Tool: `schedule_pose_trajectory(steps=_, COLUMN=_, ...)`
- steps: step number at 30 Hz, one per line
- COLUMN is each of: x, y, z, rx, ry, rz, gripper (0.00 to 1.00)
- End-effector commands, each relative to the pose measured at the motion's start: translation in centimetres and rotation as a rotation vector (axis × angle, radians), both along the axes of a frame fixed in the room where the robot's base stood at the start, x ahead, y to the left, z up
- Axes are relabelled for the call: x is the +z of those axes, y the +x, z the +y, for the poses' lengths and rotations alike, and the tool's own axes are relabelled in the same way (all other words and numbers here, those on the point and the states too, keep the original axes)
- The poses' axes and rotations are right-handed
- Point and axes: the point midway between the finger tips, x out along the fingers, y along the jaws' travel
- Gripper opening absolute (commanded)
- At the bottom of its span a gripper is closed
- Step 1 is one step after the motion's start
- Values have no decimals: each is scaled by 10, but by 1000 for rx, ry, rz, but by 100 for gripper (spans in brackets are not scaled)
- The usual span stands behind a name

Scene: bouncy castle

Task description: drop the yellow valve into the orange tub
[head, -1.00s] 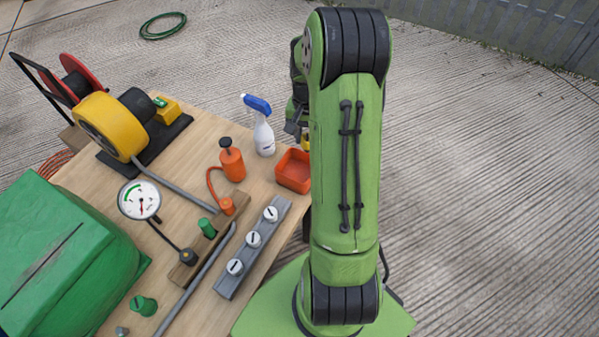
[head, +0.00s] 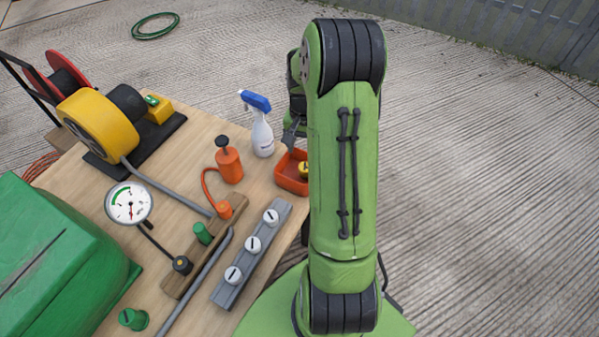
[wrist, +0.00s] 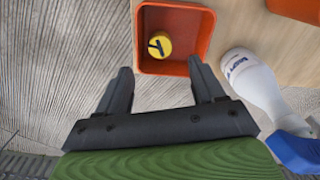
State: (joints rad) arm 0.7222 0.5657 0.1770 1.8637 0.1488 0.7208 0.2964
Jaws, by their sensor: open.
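In the head view my arm hides part of the tub and most of the gripper.
A white spray bottle with a blue head (head: 262,135) stands close to the tub. Open floor lies right of my arm.

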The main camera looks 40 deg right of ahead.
Motion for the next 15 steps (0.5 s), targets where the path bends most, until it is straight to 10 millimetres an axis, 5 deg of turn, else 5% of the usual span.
schedule_pose_trajectory(steps=6, x=11, y=0, z=0, rx=0, ry=-2, rz=-1, gripper=68)
schedule_pose_trajectory(steps=15, x=90, y=2, z=0, rx=0, ry=-3, rz=-3, gripper=68)
